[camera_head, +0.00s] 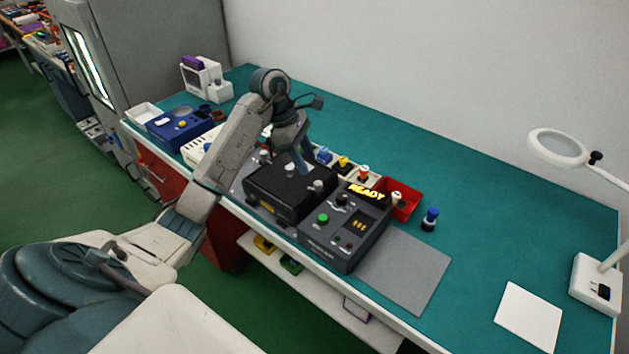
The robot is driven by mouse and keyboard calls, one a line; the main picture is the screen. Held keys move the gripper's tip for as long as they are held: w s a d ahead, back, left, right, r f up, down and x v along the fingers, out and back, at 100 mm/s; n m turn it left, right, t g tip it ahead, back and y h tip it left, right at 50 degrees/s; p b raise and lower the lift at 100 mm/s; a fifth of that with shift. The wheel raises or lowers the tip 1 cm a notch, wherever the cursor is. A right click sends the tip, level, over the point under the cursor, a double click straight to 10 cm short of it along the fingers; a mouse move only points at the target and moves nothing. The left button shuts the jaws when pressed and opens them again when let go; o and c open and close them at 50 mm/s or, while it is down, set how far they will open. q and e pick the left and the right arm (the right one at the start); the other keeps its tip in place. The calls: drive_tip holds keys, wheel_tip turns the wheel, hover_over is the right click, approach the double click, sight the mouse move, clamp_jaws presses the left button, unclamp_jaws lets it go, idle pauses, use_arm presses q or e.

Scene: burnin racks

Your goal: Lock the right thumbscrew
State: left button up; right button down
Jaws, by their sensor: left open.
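A black box-like fixture (278,190) sits on the teal bench. A silver knob, which looks like the right thumbscrew (317,186), stands at its right side. A similar left thumbscrew (264,156) stands at its left side. My left arm reaches in from the left, and my left gripper (303,168) points down over the back right part of the black fixture. It is open, above and to the left of the right thumbscrew and apart from it in the picture. The fingertips are small, and I cannot tell if they touch anything. My right gripper is out of view.
A dark console (342,238) with a lit READY display adjoins the fixture on the right. Behind are a red bin (407,205) and several coloured knobs. A blue device (183,128) stands to the left. A grey mat (405,272) lies clear to the right.

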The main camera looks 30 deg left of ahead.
sight(317, 182)
use_arm(q)
drive_tip(key=b+x, duration=0.2)
drive_tip(key=x, duration=0.3)
drive_tip(key=shift+a+f, duration=0.1)
drive_tip(key=shift+a, duration=0.05)
drive_tip(key=shift+b+x, duration=0.55)
drive_tip(key=shift+x, duration=0.25)
